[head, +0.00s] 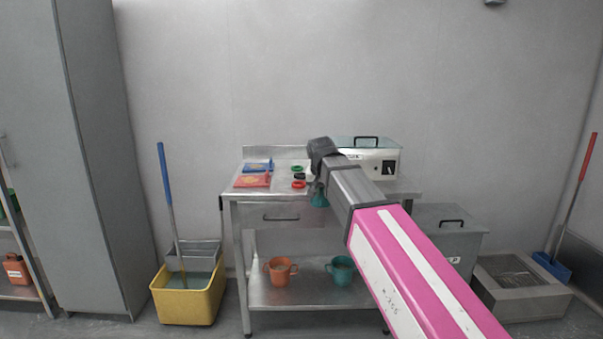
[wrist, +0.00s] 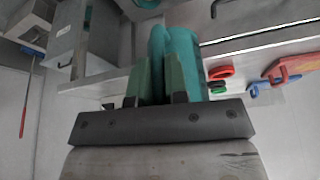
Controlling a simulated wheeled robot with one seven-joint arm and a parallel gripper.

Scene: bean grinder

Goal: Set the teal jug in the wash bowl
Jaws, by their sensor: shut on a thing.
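My gripper (wrist: 160,80) is shut on a teal jug (wrist: 182,42), which shows between and beyond its green fingers in the wrist view. In the head view a small part of the teal jug (head: 319,198) shows below my gripper, in front of the steel table's top edge; my arm hides the rest. Another teal vessel (head: 342,268) with handles stands upright on the table's lower shelf, beside an orange one (head: 281,269). I cannot pick out a wash bowl for certain in either view.
A yellow mop bucket (head: 188,303) stands left. A grey bin (head: 452,238) and a low grey basin (head: 520,297) stand right.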

